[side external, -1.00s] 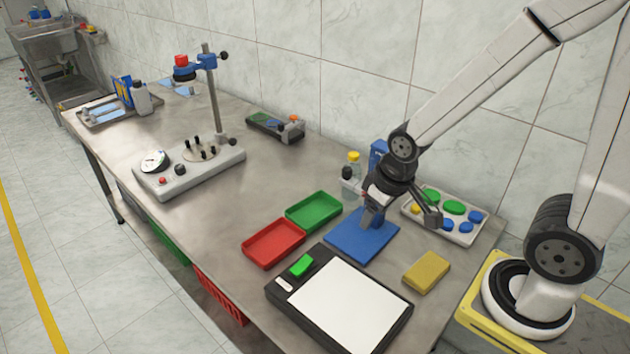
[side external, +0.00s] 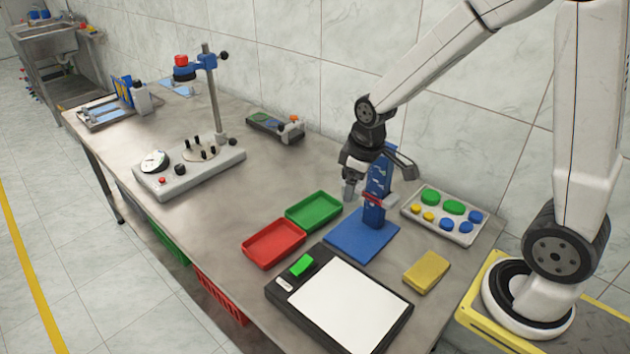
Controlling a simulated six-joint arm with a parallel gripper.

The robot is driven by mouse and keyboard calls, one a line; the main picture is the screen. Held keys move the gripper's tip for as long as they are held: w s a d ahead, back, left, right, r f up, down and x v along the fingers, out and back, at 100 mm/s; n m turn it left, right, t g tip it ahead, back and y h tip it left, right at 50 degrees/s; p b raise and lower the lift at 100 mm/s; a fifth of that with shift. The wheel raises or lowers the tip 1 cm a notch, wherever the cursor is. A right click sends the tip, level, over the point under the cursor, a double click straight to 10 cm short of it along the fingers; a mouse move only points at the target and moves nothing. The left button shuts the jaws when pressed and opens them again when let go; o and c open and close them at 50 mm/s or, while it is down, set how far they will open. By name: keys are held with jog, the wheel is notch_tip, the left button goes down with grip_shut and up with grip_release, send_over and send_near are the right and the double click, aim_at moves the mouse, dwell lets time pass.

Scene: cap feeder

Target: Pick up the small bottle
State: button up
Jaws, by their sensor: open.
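My gripper (side external: 380,180) is open. It hangs by the upper part of a blue upright stand (side external: 377,190), with its fingers spread to either side in the picture. The stand rises from a flat blue base plate (side external: 352,241) and has a red part at mid-height. The small bottles behind the stand are now mostly or wholly covered by my gripper. A pale grey patch shows at the left finger's tip; I cannot tell whether it is bottle or finger. Nothing is visibly held.
A tray (side external: 446,229) of green, yellow and blue caps lies right of the stand. A green tray (side external: 314,211), a red tray (side external: 274,243), a black-framed white panel (side external: 350,305) and a yellow block (side external: 427,272) lie nearer.

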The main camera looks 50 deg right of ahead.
jog(key=w+d+f+n, duration=0.1)
jog(key=w+d+n, duration=0.3)
jog(key=w+d, duration=0.1)
jog(key=w+d+f+n+g, duration=0.1)
jog(key=w+d+n, duration=0.2)
jog(key=w+d, duration=0.2)
jog(key=w+d+f+n+g, duration=0.1)
jog(key=w+d+n, duration=0.3)
jog(key=d, duration=0.6)
jog(key=shift+w+n, duration=0.3)
jog(key=shift+w, duration=0.25)
jog(key=shift+w+d+f+n, duration=0.15)
jog(key=shift+d+n, duration=0.25)
jog(key=shift+d, duration=0.2)
jog(key=shift+f, duration=3.8)
jog(key=c, duration=1.2)
grip_shut()
